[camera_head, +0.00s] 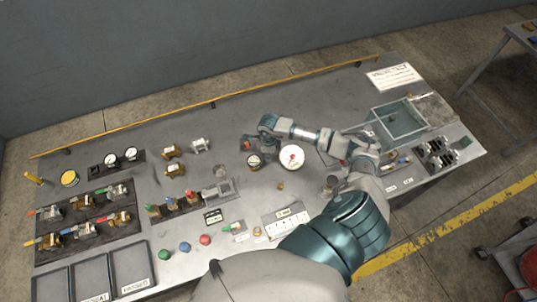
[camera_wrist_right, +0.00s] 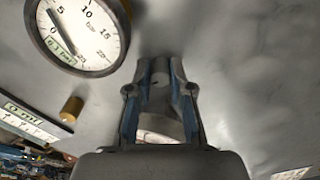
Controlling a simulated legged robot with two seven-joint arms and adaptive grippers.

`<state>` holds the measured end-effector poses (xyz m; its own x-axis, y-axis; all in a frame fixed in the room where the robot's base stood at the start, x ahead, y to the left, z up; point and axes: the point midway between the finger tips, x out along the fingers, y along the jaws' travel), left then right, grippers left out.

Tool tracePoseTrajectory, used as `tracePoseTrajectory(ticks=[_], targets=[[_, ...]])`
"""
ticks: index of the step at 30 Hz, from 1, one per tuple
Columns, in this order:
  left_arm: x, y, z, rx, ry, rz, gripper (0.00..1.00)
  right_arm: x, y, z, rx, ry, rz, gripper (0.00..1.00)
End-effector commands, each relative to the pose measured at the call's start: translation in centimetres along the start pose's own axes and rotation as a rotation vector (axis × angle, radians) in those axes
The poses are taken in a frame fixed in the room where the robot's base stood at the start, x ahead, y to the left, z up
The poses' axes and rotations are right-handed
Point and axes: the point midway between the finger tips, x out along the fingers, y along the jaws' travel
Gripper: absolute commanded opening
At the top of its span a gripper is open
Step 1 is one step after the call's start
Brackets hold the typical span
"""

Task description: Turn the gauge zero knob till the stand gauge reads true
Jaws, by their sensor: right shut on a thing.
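A dark-rimmed dial gauge (camera_head: 254,161) stands near the middle of the bench. It fills the upper left of the right wrist view (camera_wrist_right: 95,32), with a bar scale, a dark needle slanting to the upper left and a small green window. My left gripper is not in view.
A brass knob (camera_head: 281,186) stands free below the gauges, near a white labelled card (camera_head: 285,222). Valves (camera_head: 85,230) and trays (camera_head: 92,276) fill the left. An open bin (camera_head: 400,120) and a black rack (camera_head: 437,152) stand right. My right arm crosses the bench.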

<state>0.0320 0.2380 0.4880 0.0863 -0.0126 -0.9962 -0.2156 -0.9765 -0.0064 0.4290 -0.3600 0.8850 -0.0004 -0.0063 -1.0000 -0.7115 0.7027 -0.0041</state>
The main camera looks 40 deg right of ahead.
Motion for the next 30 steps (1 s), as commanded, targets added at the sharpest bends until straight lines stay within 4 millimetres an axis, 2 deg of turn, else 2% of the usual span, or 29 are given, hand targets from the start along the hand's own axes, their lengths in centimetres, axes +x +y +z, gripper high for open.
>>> tracePoseTrajectory(ticks=[4,11,30], targets=[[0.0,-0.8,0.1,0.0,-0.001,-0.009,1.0,0.2,0.2,-0.3,0.008,0.008,0.004,0.0],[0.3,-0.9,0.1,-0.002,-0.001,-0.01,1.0,0.2,0.1,-0.2,0.084,0.006,0.002,0.0],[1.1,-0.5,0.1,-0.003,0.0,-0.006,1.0,0.1,0.1,-0.2,0.567,0.008,0.001,0.0]])
